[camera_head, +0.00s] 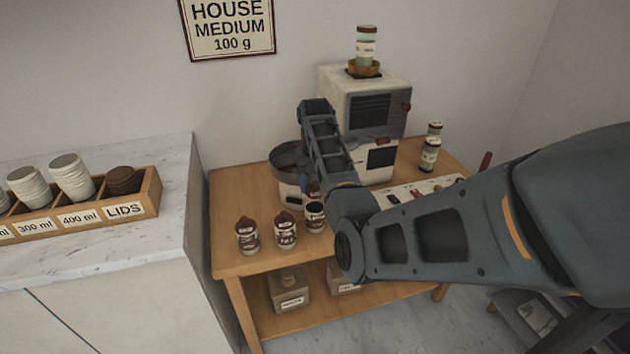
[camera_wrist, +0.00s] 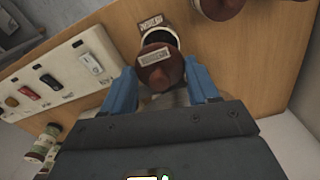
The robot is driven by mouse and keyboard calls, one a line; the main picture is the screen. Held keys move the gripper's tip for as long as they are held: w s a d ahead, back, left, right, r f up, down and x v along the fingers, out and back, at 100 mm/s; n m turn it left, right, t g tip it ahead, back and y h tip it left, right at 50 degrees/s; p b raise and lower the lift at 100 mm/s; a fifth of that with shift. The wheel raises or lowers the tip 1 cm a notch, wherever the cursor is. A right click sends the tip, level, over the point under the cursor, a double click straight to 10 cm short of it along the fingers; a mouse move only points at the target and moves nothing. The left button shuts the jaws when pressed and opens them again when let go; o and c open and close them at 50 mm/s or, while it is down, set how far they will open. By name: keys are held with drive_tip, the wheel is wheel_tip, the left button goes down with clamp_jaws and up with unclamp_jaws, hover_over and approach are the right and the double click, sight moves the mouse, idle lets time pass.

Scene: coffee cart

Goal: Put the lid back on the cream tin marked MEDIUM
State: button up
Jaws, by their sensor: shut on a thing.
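My gripper (camera_wrist: 161,86) shows in the wrist view, its two blue fingers shut on a brown lid (camera_wrist: 155,72) with a pale label. An open tin (camera_wrist: 150,20) with a dark mouth is just beyond the lid, which partly overlaps it in this view; I cannot tell whether they touch. In the head view the open tin (camera_head: 315,218) stands at the right end of a row on the wooden table, with the lid (camera_head: 313,188) just above it. Two lidded tins (camera_head: 247,236) (camera_head: 286,231) stand to its left. The tin markings are too small to read.
A grinder-like machine (camera_head: 347,92) stands behind, with a round metal pan (camera_head: 288,158) at its left. A pale panel (camera_wrist: 70,75) with several coloured items lies beside the open tin. Jars (camera_head: 430,154) stand at the right. The table (camera_head: 232,200) is bare at its left.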

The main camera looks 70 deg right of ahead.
drive_tip(key=shift+f+b, duration=1.5)
drive_tip(key=shift+f, duration=1.05)
drive_tip(key=shift+p, duration=0.65)
drive_tip(key=shift+f+p, duration=0.15)
drive_tip(key=shift+p, duration=0.25)
idle(0.7)
drive_tip(key=o, duration=1.1)
drive_tip(key=shift+o, duration=0.4)
drive_tip(key=shift+o, duration=0.7)
